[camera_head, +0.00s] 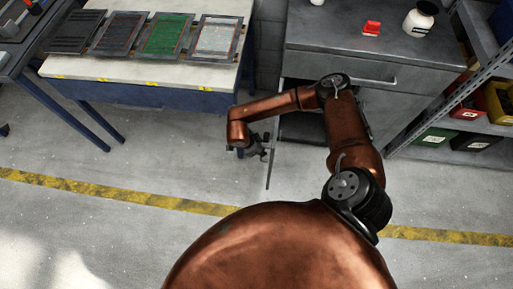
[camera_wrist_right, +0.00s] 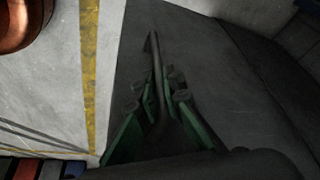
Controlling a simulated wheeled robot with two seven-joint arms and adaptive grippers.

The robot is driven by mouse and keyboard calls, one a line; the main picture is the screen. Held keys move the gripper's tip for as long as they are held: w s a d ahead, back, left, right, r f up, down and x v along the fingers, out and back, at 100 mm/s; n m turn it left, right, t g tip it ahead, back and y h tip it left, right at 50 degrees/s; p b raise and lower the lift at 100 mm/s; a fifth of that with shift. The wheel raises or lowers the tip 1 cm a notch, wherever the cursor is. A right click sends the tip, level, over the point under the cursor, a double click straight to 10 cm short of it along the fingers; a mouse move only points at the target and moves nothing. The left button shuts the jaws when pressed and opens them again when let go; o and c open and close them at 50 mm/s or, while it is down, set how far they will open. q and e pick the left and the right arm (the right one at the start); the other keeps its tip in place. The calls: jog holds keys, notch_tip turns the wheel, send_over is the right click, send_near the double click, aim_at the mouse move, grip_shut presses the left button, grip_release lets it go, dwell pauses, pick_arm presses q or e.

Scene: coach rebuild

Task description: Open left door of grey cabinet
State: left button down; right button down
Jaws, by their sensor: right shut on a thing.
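The grey cabinet (camera_head: 350,45) stands at the upper right of the head view, with a drawer across its top. Its left door (camera_head: 272,168) stands swung out towards me and shows almost edge-on. Part of the dark inside shows behind my arm. My right gripper (camera_head: 263,150) is at the outer side of this door. In the right wrist view my right gripper (camera_wrist_right: 160,97) is shut on the door's long bar handle (camera_wrist_right: 155,55), with the dark door panel (camera_wrist_right: 205,75) behind it. My left gripper is not in view.
A workbench (camera_head: 150,72) with several framed panels stands left of the cabinet, close to the door. A red object (camera_head: 371,28) and a white bottle (camera_head: 418,20) stand on the cabinet top. A shelf with bins (camera_head: 435,137) is at the right. The floor in front is clear.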

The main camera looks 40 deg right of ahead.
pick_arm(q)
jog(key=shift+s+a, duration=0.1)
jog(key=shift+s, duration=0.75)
pick_arm(e)
jog(key=shift+s+d+n, duration=0.3)
jog(key=shift+s+d, duration=0.1)
jog(key=shift+s, duration=0.05)
jog(key=c, duration=2)
grip_release()
jog(key=shift+c, duration=0.2)
jog(key=v, duration=1.2)
jog(key=shift+a, duration=0.15)
